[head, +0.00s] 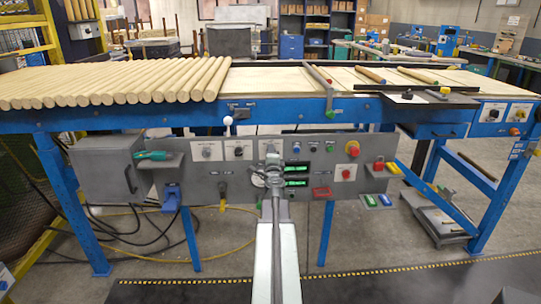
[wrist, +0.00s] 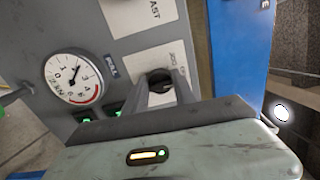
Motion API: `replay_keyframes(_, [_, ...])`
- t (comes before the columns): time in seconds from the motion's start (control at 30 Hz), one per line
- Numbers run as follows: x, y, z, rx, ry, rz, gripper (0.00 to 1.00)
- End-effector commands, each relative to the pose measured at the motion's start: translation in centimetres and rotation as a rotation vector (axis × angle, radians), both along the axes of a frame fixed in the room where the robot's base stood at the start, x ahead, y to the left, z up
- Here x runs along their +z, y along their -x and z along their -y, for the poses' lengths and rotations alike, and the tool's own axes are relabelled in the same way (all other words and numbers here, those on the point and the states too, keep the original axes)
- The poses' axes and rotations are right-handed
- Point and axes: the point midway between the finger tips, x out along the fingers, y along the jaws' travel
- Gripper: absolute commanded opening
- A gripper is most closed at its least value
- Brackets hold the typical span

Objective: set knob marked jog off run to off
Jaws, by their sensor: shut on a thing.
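The knob (wrist: 157,80) is dark and sits on a white plate (wrist: 146,64) in the wrist view. Part of a word that looks like JOG shows at the plate's edge, but the other marks are hidden. My gripper (wrist: 161,90) has its two grey fingers on either side of the knob and is shut on it. The knob's pointer is hidden, so I cannot tell its setting. In the head view, my gripper (head: 272,165) is at the grey control panel (head: 335,188), in front of a white plate (head: 270,146), and hides the knob.
A round gauge (wrist: 73,77) is left of my gripper in the wrist view. In the head view, two other knobs (head: 207,151) (head: 238,151) are to the left. A red button (head: 352,148) and green displays (head: 297,168) are to the right. Wooden rods (head: 120,82) lie above.

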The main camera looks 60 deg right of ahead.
Motion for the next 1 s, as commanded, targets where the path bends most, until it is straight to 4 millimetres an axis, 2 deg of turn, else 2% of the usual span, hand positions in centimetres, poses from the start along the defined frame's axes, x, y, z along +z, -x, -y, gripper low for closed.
replay_keyframes(0.63, [0.02,0.12,0.20,-0.004,0.030,-0.042,0.00])
replay_keyframes(0.67, [0.02,0.13,0.20,-0.004,0.030,-0.042,0.40])
replay_keyframes(0.7, [0.02,0.12,0.20,-0.004,0.030,-0.042,0.51])
replay_keyframes(0.73, [0.02,0.12,0.18,-0.004,0.030,-0.042,0.54])
replay_keyframes(1.0, [0.00,0.11,0.10,-0.002,0.030,-0.042,0.54])
